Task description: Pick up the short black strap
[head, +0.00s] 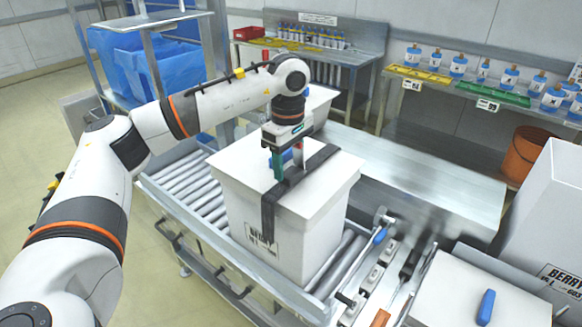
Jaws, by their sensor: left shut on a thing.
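The short black strap (311,165) runs across the lid of a white box (275,225), and one end hangs down the box's front side. A blue handle (287,157) shows on the lid just behind the fingers. My right gripper is not in view.
The box stands on a roller conveyor (188,178). A steel table (410,180) lies behind it. Small tools and a black item (410,263) lie to the right. Another white box with a blue handle (487,307) is at the lower right. Shelves with bottles (459,66) line the wall.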

